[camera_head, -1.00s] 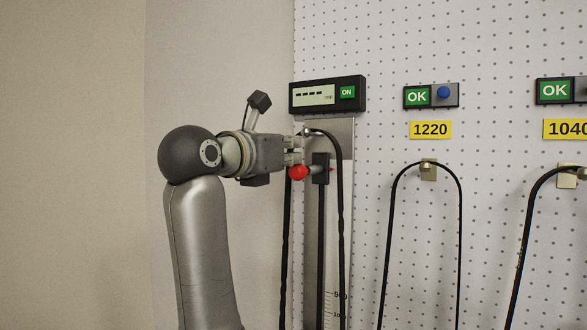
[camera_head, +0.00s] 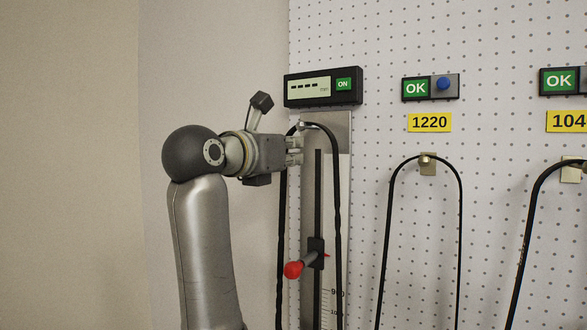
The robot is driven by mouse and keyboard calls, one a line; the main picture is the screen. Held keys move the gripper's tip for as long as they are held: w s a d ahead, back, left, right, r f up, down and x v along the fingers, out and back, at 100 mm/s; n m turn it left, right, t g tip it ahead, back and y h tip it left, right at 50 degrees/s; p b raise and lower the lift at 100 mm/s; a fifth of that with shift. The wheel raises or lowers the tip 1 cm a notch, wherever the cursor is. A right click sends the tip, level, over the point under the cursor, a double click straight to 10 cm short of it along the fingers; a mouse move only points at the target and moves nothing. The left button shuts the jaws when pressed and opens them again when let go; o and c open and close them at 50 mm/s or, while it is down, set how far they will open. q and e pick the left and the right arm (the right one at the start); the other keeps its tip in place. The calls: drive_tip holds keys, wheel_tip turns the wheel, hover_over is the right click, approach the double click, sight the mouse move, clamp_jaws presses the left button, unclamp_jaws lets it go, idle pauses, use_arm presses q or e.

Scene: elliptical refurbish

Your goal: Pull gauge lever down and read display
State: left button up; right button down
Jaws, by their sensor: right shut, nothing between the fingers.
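The gauge is a tall metal plate (camera_head: 340,200) on the pegboard with a dark vertical slot and a scale near the bottom. Its lever has a red knob (camera_head: 293,270) on a black slider (camera_head: 316,252), low on the slot just above the scale numbers. The display (camera_head: 309,88) above shows several dashes, with a green ON button beside it. My right gripper (camera_head: 298,151) is shut and empty at the top of the plate, well above the lever and apart from it. My left gripper is not in view.
A black belt (camera_head: 338,230) hangs from a peg over the gauge. More belts hang to the right, one below a yellow 1220 label (camera_head: 429,122) and a green OK box with a blue button (camera_head: 443,84). A bare beige wall (camera_head: 70,150) is at left.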

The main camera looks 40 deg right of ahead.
drive_tip(key=shift+a, duration=0.1)
idle(0.3)
drive_tip(key=r+v, duration=0.1)
drive_tip(key=v, duration=0.6)
drive_tip(key=shift+r, duration=0.25)
wheel_tip(320, 180, up, 10)
idle(0.6)
drive_tip(key=shift+f, duration=0.1)
